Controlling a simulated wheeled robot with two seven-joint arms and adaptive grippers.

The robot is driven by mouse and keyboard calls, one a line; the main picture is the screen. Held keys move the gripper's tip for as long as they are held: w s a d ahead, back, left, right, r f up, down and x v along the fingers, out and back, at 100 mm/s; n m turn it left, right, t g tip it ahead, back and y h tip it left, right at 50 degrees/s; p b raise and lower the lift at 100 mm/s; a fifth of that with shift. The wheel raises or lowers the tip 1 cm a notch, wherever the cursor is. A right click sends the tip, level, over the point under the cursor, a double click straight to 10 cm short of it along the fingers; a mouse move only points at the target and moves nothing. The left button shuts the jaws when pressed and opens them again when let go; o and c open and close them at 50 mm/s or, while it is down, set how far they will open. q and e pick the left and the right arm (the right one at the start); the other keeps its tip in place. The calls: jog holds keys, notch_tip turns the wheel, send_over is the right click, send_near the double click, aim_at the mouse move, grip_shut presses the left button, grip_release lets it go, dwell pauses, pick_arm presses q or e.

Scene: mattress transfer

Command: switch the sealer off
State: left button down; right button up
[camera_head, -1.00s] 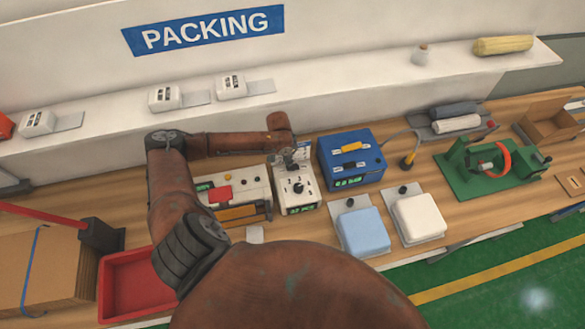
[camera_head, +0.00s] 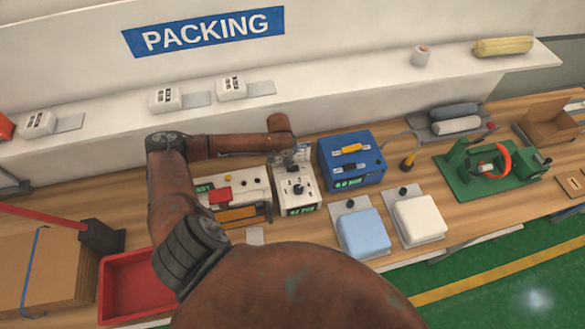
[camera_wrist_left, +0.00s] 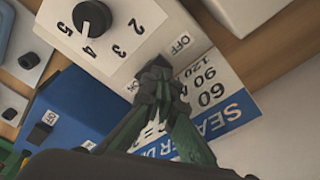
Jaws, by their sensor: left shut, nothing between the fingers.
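The white control box (camera_head: 297,190) with a black dial stands on the bench between the cream machine and the blue box. In the left wrist view the white box (camera_wrist_left: 105,55) shows its numbered dial (camera_wrist_left: 92,18) and OFF labels (camera_wrist_left: 180,42) near its edge. A sign starting "SEALE" (camera_wrist_left: 225,108) lies beside that edge. My left gripper (camera_wrist_left: 160,75) is shut and empty, its fingertips at the edge between the labels. They hide what is beneath; contact cannot be told. In the head view the left gripper (camera_head: 291,160) is at the box's back end. My right gripper is not in view.
A blue box (camera_head: 350,158) with a yellow handle stands right of the white box. A cream machine (camera_head: 235,195) with a red part stands left. A blue pad (camera_head: 364,233) and white pad (camera_head: 419,219) lie in front. A shelf (camera_head: 340,83) runs behind.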

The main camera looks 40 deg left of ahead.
pick_arm(q)
jog(key=shift+f, duration=0.1)
dwell(0.4)
jog(key=shift+f, duration=0.65)
jog(key=shift+f+b, duration=0.3)
dwell(0.4)
notch_tip(320, 180, up, 2)
jog(key=p, duration=0.3)
jog(key=shift+r, duration=0.2)
notch_tip(320, 180, up, 3)
jog(key=p, duration=0.3)
jog(key=shift+f, duration=0.15)
notch_tip(320, 180, up, 2)
jog(key=shift+p, duration=1.25)
